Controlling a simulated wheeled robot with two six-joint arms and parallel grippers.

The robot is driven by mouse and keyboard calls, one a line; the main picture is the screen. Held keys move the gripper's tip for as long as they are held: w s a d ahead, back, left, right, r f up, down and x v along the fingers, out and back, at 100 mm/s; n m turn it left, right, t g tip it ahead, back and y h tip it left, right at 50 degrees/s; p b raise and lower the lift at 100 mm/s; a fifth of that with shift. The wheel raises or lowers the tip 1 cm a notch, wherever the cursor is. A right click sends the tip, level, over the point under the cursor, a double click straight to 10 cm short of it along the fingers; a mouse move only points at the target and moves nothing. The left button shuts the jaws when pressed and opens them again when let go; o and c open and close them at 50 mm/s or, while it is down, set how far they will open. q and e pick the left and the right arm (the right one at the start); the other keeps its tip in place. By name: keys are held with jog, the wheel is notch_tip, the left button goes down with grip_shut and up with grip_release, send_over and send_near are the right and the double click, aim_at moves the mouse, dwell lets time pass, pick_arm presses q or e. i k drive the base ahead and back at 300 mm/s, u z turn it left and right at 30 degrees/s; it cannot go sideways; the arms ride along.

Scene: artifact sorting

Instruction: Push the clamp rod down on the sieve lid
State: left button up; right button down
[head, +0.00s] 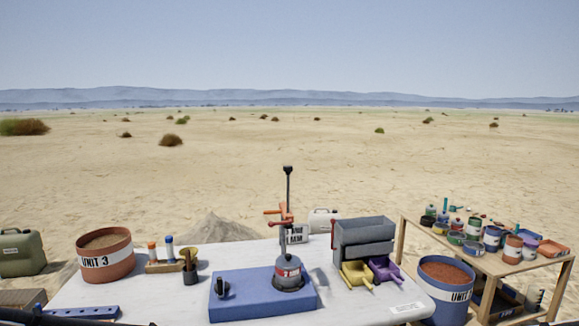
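A blue base block (243,301) stands on the white table. On its right part sits a round grey sieve stack (288,273) with a red and white label. A dark upright clamp rod (289,190) with a black knob on top rises above the sieve, with orange clamp parts (284,213) around its middle. The sieve lid is too small to make out, so I cannot tell if the rod touches it. A dark piece with a light ring (222,288) stands on the left of the block. Neither gripper shows; only dark arm parts enter at the bottom edge.
Left on the table are a terracotta UNIT 3 bucket (105,256), a small bottle rack (163,266) and a dark cup (190,273). Right are a grey splitter box (363,238), yellow (357,274) and purple (384,269) scoops, a blue bucket (447,300) and a wooden shelf (492,266).

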aim_at(288, 169)
jog(key=z, duration=0.4)
jog(key=i, duration=0.8)
jog(key=z, duration=0.35)
